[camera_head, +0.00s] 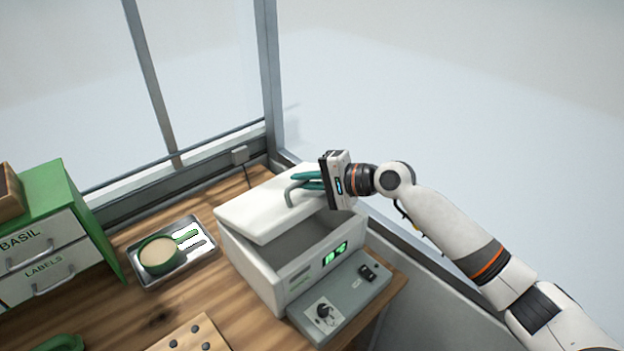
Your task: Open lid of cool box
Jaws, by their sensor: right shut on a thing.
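The cool box (262,272) is a white box with a green lit display on its front, standing on the wooden bench. Its white lid (257,215) is tilted up, with the front edge raised and a dark gap showing the inside. A grey-green handle (291,193) stands at the lid's right part. My right gripper (304,182) reaches in from the right, its teal fingers shut on the handle. The exact contact is partly hidden by the fingers. My left gripper is not in view.
A grey control panel (362,293) with a knob lies in front of the box. A metal tray (147,282) holding a green bowl (158,256) stands to the left. A green drawer cabinet (50,190) is further left. A window frame (270,75) rises behind.

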